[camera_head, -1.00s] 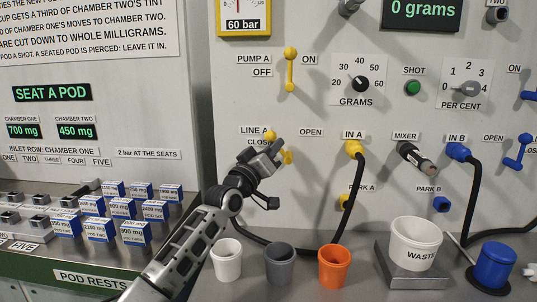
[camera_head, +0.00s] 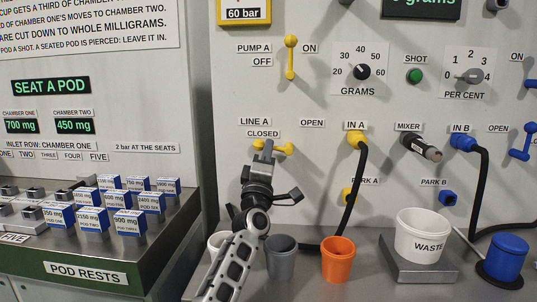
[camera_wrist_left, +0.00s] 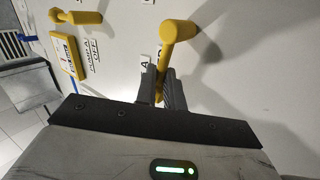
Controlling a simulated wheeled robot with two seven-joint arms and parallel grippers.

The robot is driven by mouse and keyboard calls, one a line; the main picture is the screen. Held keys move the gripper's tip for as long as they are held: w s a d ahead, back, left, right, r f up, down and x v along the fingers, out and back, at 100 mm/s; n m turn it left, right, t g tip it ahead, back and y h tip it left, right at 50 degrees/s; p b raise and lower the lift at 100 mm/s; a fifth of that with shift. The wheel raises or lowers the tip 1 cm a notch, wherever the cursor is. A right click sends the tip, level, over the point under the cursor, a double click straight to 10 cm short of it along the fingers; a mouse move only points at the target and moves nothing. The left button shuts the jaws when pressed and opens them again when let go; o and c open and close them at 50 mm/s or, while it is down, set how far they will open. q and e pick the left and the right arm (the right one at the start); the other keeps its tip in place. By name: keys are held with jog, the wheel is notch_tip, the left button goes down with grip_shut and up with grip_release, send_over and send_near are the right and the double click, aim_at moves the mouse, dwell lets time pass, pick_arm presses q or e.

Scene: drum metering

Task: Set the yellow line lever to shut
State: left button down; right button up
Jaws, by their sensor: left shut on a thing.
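The yellow line lever (camera_head: 286,148) is on the upright panel, under the LINE A label and between the CLOSED and OPEN labels. It lies about level in the head view, with its left end just below CLOSED. My left gripper (camera_head: 265,148) is shut on the left part of the lever and hides some of it. In the left wrist view the yellow lever (camera_wrist_left: 178,32) shows a thick round end, and its thin bar runs down between the fingers of the gripper (camera_wrist_left: 160,88). My right gripper is not in view.
A grey cup (camera_head: 281,262) and an orange cup (camera_head: 338,262) stand below the panel; a white cup (camera_head: 216,243) is partly behind my left arm. A black hose hangs from the yellow IN A fitting (camera_head: 356,138), right of the lever. Boxed pods (camera_head: 125,224) stand at left.

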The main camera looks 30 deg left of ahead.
pick_arm(q)
jog(key=shift+s+a+r+n+y, duration=0.15)
jog(key=shift+a+n+y, duration=0.15)
jog(key=shift+n+y, duration=0.35)
jog(key=c, duration=1.5)
grip_release()
jog(key=shift+a, duration=0.1)
jog(key=shift+h, duration=0.25)
jog(key=shift+f, duration=0.2)
jog(key=v, duration=0.7)
jog(key=shift+s, duration=0.2)
